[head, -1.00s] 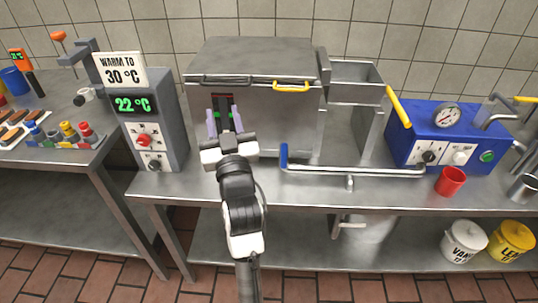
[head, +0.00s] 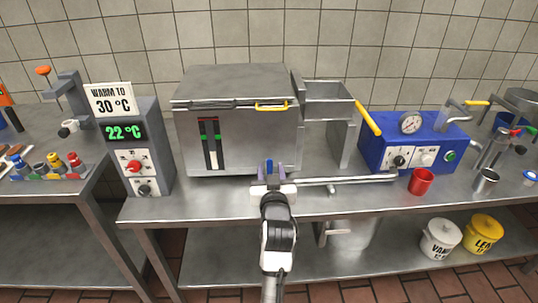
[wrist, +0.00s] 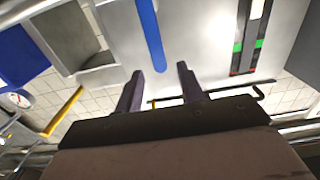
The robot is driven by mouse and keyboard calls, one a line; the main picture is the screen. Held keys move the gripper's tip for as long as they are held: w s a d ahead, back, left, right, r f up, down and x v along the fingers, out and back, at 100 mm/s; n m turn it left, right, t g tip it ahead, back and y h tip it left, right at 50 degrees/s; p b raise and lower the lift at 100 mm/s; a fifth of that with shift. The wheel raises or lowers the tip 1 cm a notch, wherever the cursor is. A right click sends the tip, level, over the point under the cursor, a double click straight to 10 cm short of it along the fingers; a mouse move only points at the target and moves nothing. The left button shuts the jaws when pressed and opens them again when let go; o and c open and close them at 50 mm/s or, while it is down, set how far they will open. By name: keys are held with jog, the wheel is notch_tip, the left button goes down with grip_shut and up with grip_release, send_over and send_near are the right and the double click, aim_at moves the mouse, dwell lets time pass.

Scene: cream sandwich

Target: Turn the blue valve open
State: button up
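The blue valve handle (head: 269,166) stands upright at the left end of a steel pipe (head: 345,180) in front of the steel tank. My gripper (head: 270,174) is open, with purple-grey fingers. In the wrist view the blue handle (wrist: 150,35) is a long bar whose lower end appears between the two fingertips (wrist: 160,69). No finger visibly touches it, and I cannot tell the depth between them.
The steel tank (head: 250,140) with a yellow lid handle (head: 271,106) stands just behind. A control post (head: 140,150) reads 22 °C at left. A blue pump box (head: 385,150), a yellow lever (head: 369,120) and a red cup (head: 421,181) are at right.

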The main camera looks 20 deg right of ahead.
aim_at(270, 162)
jog(key=p+x, duration=0.1)
jog(key=x, duration=0.5)
jog(key=shift+f, duration=0.1)
jog(key=shift+c, duration=0.2)
grip_shut()
